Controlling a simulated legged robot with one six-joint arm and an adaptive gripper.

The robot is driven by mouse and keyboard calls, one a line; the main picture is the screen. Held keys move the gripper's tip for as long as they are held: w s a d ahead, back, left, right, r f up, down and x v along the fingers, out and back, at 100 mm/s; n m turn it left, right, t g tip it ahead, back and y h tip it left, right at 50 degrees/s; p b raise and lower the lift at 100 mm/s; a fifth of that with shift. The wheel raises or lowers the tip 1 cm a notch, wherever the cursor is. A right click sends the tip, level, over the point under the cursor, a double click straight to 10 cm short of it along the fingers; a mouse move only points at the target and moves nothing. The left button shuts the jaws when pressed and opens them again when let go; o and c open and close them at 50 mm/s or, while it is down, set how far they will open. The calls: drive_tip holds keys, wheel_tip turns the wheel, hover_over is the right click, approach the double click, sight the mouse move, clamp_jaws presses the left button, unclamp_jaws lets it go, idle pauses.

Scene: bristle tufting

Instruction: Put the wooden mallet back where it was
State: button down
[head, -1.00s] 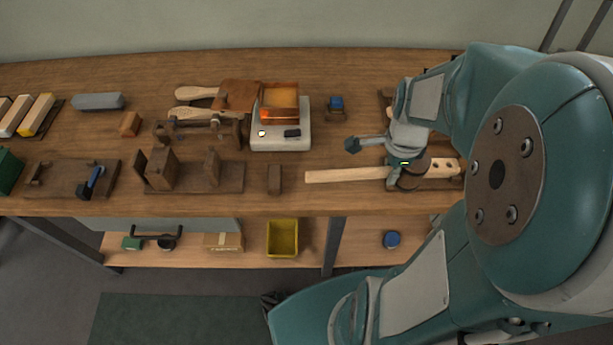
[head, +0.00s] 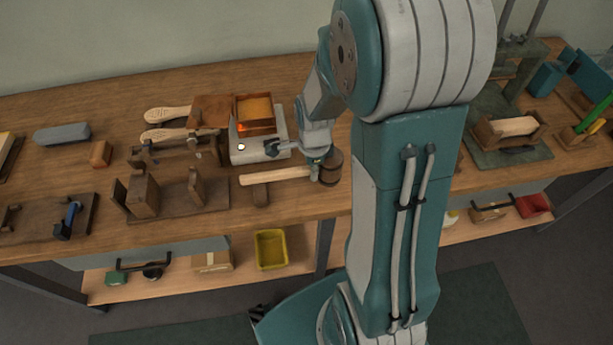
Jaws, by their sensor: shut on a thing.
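The wooden mallet has a pale handle (head: 268,176) and a dark round head (head: 331,170). It is level over the front part of the workbench, handle pointing left. My gripper (head: 319,163) is shut on the mallet at its head end, coming from above. I cannot tell how high the mallet is above the bench. My arm hides the bench just right of the mallet.
A white scale (head: 245,152) bearing an orange-lit tray (head: 254,113) stands behind the handle. A dark wooden stand with upright blocks (head: 143,195) is to the left. A yellow bin (head: 271,250) sits on the lower shelf.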

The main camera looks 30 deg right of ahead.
drive_tip(key=shift+w+f, duration=0.45)
drive_tip(key=shift+f, duration=0.1)
drive_tip(key=shift+w+d+f, duration=0.4)
drive_tip(key=shift+d+f, duration=0.05)
drive_tip(key=shift+f, duration=0.1)
drive_tip(key=f, duration=0.3)
drive_tip(key=shift+a, duration=0.55)
drive_tip(key=shift+d+f, duration=0.1)
drive_tip(key=shift+f, duration=0.05)
drive_tip(key=c, duration=0.6)
unclamp_jaws()
drive_tip(key=shift+d, duration=0.3)
drive_tip(key=shift+a, duration=0.15)
